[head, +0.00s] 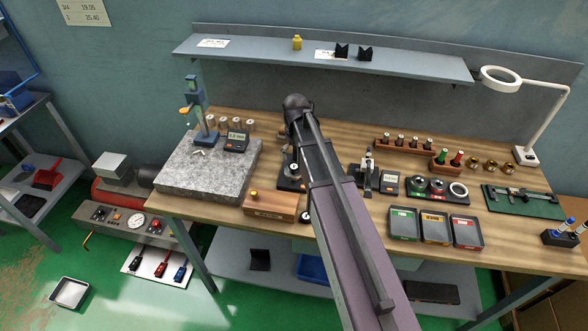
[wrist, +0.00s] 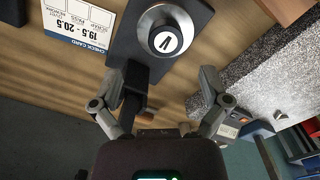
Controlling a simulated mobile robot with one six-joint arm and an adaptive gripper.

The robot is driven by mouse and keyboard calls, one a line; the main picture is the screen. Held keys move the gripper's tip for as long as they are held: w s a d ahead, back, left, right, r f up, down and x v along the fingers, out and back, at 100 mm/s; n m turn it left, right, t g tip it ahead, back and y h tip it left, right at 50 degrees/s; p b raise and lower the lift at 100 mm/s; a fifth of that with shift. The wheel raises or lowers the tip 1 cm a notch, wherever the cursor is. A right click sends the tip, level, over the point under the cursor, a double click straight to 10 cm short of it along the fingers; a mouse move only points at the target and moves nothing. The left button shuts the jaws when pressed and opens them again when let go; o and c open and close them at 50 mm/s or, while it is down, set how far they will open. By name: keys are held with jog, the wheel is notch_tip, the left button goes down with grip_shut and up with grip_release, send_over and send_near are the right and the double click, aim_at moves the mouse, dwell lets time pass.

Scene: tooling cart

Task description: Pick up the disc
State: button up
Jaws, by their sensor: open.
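A round silver piece (wrist: 165,40) with a pale top and a dark mark sits on a black plate in the wrist view; it is the likeliest disc, but I cannot tell whether it is loose or part of the stand. My gripper (wrist: 160,78) is open, its two fingers spread on either side just below this round piece in the picture, with nothing gripped. A black block (wrist: 135,98) of the stand shows between the fingers, towards the left one. In the head view my arm covers my gripper and most of this stand; part of its black base (head: 290,184) shows.
A check card (wrist: 85,20) lies left of the plate in the wrist view. The granite slab (head: 208,165) and wooden box (head: 270,206) stand close by. Another gauge stand (head: 367,178) and several small trays (head: 436,241) are to the right of my arm.

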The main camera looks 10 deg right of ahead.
aim_at(294, 166)
jog(key=shift+f, duration=0.15)
jog(key=f+b, duration=0.3)
jog(key=shift+s+a+f, duration=0.1)
jog(key=shift+a+f, duration=0.1)
jog(key=shift+a, duration=0.15)
jog(key=shift+f+b, duration=0.8)
jog(key=shift+b, duration=0.3)
grip_shut()
